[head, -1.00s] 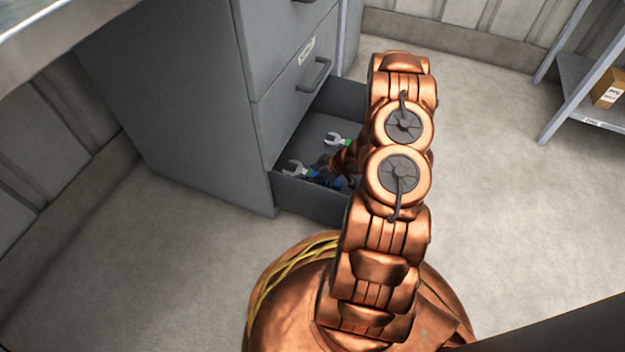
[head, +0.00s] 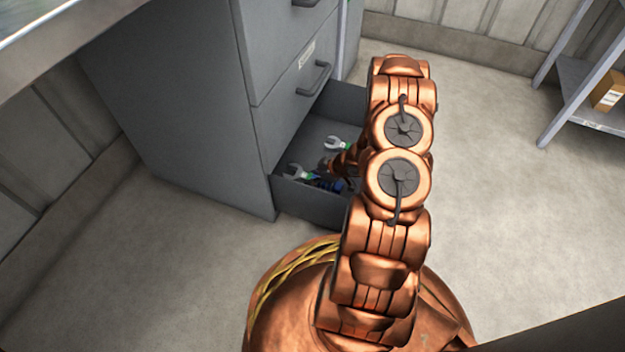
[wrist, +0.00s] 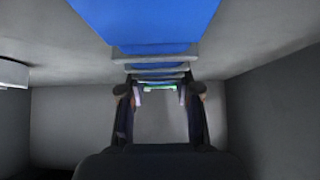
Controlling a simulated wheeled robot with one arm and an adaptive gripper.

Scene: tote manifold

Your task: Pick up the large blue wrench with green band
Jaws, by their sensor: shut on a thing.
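A blue wrench (head: 301,173) with a silver open-ended head and a green band lies at the front of the open drawer. My gripper is low in the drawer beside its blue handle; my arm hides much of it in the head view. In the wrist view, a broad blue surface fills the top, with grey edges and a green strip further down. My gripper (wrist: 161,98) is shut on the blue wrench, its dark fingers on both sides below the green strip. The exact contact is hard to see.
A second wrench (head: 338,144) with a silver head and green band lies further back. The grey drawer (head: 310,200) has walls close around my gripper. The grey cabinet (head: 180,110) stands left. A shelf with a cardboard box (head: 608,92) is at the right. The floor between is clear.

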